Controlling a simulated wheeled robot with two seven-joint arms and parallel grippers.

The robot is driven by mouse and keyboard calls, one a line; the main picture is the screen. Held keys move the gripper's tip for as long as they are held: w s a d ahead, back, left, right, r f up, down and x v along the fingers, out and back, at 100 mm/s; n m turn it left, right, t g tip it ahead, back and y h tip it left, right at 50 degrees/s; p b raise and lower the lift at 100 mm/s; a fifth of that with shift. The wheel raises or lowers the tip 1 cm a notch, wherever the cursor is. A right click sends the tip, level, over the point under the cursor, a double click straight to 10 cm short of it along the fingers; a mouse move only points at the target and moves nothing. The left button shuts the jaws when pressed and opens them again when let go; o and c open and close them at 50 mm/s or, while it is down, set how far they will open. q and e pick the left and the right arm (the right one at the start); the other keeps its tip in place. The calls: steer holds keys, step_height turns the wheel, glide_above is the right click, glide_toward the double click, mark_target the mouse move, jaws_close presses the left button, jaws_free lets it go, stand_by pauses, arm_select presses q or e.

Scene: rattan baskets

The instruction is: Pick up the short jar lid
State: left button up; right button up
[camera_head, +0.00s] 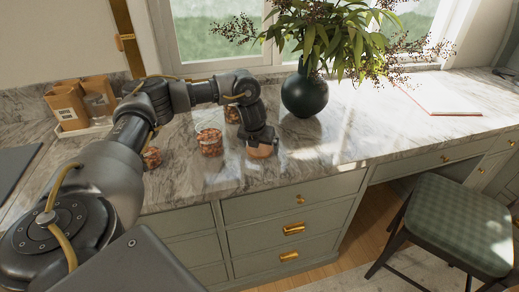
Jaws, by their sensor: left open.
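A round tan wooden lid (259,152) shows at the end of my left gripper (260,141), low over the marble counter near its front edge. The gripper comes down on it from above; its fingers are small and dark, and their contact with the lid cannot be made out. A glass jar with reddish contents (210,142) stands just left of the gripper. Another jar (232,115) stands behind it, and a small one (151,157) shows partly behind my left arm. Whether a jar is under the lid is hidden. My right gripper is not in view.
A dark round vase (304,95) with leafy branches stands right of the gripper. Brown boxes (66,106) sit on a tray at the back left. An open book (440,96) lies at the right. The marble counter (350,135) is clear between vase and front edge.

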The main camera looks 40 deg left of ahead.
arm_select(q)
steer(key=c, duration=0.8)
steer(key=shift+c, duration=0.2)
steer(key=shift+r, duration=0.15)
steer(key=shift+r+b, duration=0.4)
steer(key=shift+r, duration=0.2)
steer(key=shift+w+r+b, duration=0.1)
steer(key=shift+r+b, duration=0.2)
steer(key=shift+r, duration=0.35)
steer(key=v, duration=0.2)
steer(key=s+p+v, duration=0.1)
steer(key=v, duration=0.1)
steer(key=p+v, duration=0.1)
steer(key=v, duration=0.2)
steer(key=shift+s+a+f, duration=0.25)
steer(key=shift+a, duration=0.15)
steer(key=s+r+p, duration=0.2)
steer(key=s+r, duration=0.2)
steer(key=s, duration=0.6)
steer(key=shift+d+r+p, duration=0.15)
steer(key=shift+d+p, duration=0.2)
steer(key=shift+d, duration=0.05)
